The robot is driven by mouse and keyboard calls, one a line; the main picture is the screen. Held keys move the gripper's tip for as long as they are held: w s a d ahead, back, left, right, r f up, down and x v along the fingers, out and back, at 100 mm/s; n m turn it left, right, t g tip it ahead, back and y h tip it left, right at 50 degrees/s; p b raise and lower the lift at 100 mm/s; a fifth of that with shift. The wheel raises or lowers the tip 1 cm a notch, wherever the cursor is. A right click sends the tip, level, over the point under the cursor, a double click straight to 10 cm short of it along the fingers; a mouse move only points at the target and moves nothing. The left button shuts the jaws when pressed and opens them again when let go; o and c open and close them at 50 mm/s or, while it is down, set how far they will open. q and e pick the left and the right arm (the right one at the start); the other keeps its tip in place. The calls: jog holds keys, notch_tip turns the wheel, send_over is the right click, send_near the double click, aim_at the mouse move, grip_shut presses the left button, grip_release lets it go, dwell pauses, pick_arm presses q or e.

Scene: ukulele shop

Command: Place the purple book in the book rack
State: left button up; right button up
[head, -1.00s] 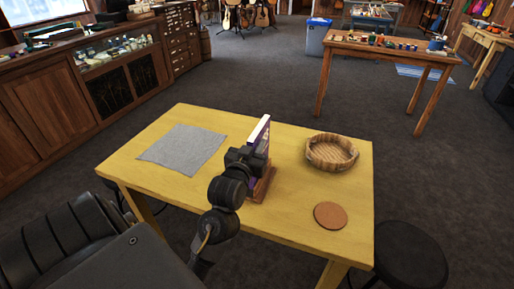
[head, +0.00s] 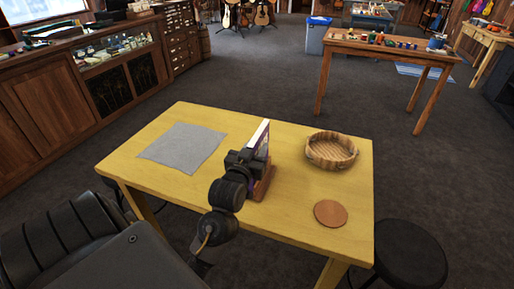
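The purple book (head: 263,138) stands upright near the middle of the yellow table, its pale page edge facing up. The brown wooden book rack (head: 264,186) is directly beneath it, partly hidden by my gripper and the book. The book's lower edge appears to be at or inside the rack; whether it rests on the base is hidden. My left gripper (head: 250,160) is at the book's near side and appears shut on it, though the fingertips are largely hidden. My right gripper is not in view.
On the yellow table (head: 290,222), a grey cloth (head: 183,147) lies left, a round wooden basket (head: 332,151) stands right, and a brown round coaster (head: 330,213) lies near the front right. A black stool (head: 410,254) stands beside the table's right front corner.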

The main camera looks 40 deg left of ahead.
pick_arm(q)
jog(key=shift+r, duration=0.5)
jog(key=p+v, duration=0.3)
jog(key=v, duration=0.9)
jog(key=shift+r, duration=0.1)
